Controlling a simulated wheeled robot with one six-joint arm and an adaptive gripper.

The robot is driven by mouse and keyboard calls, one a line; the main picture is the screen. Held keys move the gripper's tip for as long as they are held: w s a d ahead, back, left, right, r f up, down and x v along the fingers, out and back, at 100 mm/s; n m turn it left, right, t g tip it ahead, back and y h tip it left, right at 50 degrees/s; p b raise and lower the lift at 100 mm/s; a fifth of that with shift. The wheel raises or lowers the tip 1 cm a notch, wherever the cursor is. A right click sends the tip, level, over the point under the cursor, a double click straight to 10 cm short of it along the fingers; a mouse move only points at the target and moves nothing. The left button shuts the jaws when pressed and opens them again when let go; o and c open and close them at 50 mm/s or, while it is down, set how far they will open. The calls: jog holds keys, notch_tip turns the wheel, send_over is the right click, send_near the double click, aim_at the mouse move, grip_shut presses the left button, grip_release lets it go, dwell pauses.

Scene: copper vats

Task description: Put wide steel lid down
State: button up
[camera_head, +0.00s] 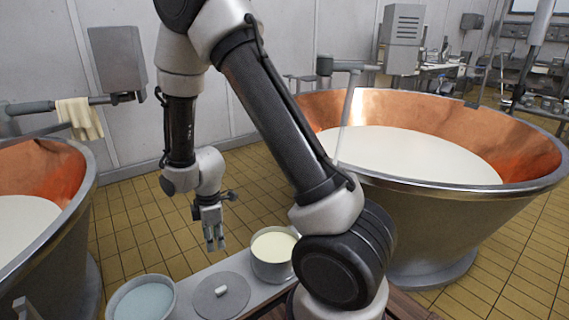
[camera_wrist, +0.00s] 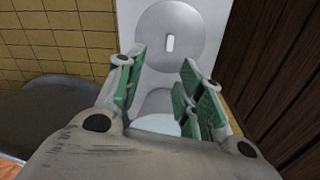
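The wide steel lid (camera_head: 207,302), a flat grey disc with a white handle (camera_head: 220,291), lies on a narrow grey bench between two round vessels. In the wrist view the lid (camera_wrist: 190,52) is at the top centre, beyond my fingertips, with its handle uncovered. My gripper (camera_head: 214,243) hangs above the bench, fingers pointing down, apart from the lid. In the wrist view its green-padded fingers (camera_wrist: 160,85) are spread with nothing held between them. A vessel of bluish liquid (camera_wrist: 158,123) shows lower down between the fingers, partly hidden by my gripper.
On the bench (camera_head: 185,290), a pot of pale cream liquid (camera_head: 270,268) stands right of the lid and a vessel of bluish liquid (camera_head: 145,302) left. Large copper vats stand left (camera_head: 75,235) and right (camera_head: 440,225). Tiled floor is clear behind the bench.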

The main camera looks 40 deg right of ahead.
jog(key=s+d+r+m+t, duration=0.1)
jog(key=s+d+r+m, duration=0.25)
jog(key=r, duration=0.55)
jog(key=s+d+r+m+t, duration=0.1)
jog(key=s+d+r+m, duration=0.25)
jog(key=r, duration=0.55)
jog(key=s+d+r+m+t, duration=0.1)
jog(key=s+d+r+m, duration=0.25)
jog(key=r, duration=0.45)
jog(key=s+d+r+m, duration=0.3)
jog(key=s+r+m, duration=0.2)
jog(key=s, duration=0.5)
jog(key=shift+r+t, duration=0.25)
jog(key=shift+t, duration=0.05)
